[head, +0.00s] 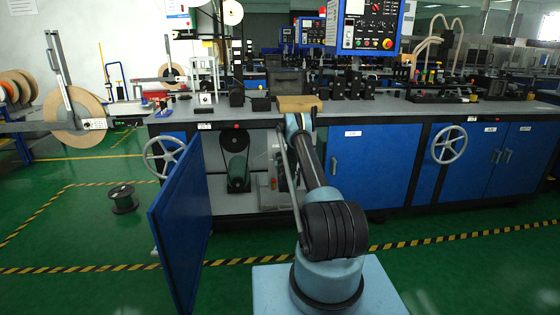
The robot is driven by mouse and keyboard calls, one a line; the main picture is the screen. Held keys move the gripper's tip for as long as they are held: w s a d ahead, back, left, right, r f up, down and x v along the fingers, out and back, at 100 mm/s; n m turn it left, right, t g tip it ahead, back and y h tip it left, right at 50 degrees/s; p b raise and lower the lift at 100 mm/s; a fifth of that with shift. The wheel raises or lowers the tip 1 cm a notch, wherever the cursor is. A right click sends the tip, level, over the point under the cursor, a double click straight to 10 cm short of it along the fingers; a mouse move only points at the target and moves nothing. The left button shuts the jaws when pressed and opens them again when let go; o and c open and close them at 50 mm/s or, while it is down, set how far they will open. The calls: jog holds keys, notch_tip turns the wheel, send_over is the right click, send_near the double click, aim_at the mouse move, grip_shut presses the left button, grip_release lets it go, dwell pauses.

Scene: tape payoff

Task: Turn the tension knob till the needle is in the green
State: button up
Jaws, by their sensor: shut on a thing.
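I cannot pick out the tension knob, its needle or a green zone in the head view. A tape payoff reel (82,128) with a tan roll hangs on a grey arm at the left. A small white plate with dark marks (96,124) sits at its hub, too small to read. My arm rises from its light blue base and reaches forward toward the workbench front.
A blue cabinet door (181,232) stands open at left of my arm. The long workbench (238,114) runs across, with a blue control panel (368,26) above it. A dark spool (123,199) lies on the green floor. Floor at right is clear.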

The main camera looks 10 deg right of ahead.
jog(key=shift+d+n, duration=0.1)
jog(key=shift+n, duration=0.2)
jog(key=o, duration=1.1)
jog(key=shift+c, duration=0.2)
jog(key=shift+s, duration=0.1)
jog(key=s, duration=1.1)
jog(key=shift+s, duration=0.4)
